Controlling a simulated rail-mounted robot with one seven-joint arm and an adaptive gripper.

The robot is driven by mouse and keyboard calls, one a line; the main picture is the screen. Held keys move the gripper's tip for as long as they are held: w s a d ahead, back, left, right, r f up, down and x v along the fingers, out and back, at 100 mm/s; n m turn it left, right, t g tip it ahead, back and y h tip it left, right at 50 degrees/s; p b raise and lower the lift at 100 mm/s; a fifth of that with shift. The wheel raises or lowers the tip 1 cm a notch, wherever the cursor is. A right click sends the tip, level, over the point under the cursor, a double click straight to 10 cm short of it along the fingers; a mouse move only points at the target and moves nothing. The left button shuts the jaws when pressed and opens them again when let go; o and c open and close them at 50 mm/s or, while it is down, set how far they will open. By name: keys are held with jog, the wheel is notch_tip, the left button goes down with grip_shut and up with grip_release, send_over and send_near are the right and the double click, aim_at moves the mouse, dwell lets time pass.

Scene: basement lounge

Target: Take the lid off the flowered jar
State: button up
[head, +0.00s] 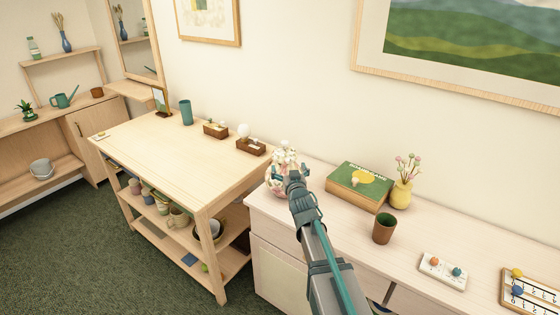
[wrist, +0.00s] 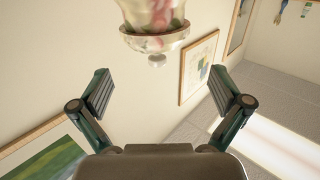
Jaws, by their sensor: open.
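The flowered jar (head: 274,182), pale with pink and green flowers, stands at the left end of the long pale cabinet. My gripper (head: 294,178) partly hides it in the head view. In the wrist view the jar (wrist: 152,12) appears upside down at the top edge, its body cut off by the frame. The knob lies between the finger directions, apart from both pads.
Right of the jar are a green boxed book (head: 358,180), a yellow vase with flowers (head: 401,194) and a brown cup (head: 384,228). A wooden table (head: 165,150) with small boxes stands to the left. The wall is close behind.

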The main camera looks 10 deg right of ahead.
aim_at(285, 149)
jog(key=w, duration=0.2)
jog(key=w+r, duration=0.1)
jog(key=w, duration=0.1)
jog(key=w+p, duration=0.1)
jog(key=w, duration=0.1)
jog(key=shift+w+d+r, duration=0.1)
jog(key=shift+d+r, duration=0.1)
jog(key=shift+d, duration=0.05)
jog(key=w+p, duration=0.1)
jog(key=w, duration=0.3)
jog(key=shift+r+p, duration=0.15)
jog(key=shift+p, duration=0.2)
jog(key=shift+w, duration=0.5)
jog(key=c, duration=1.2)
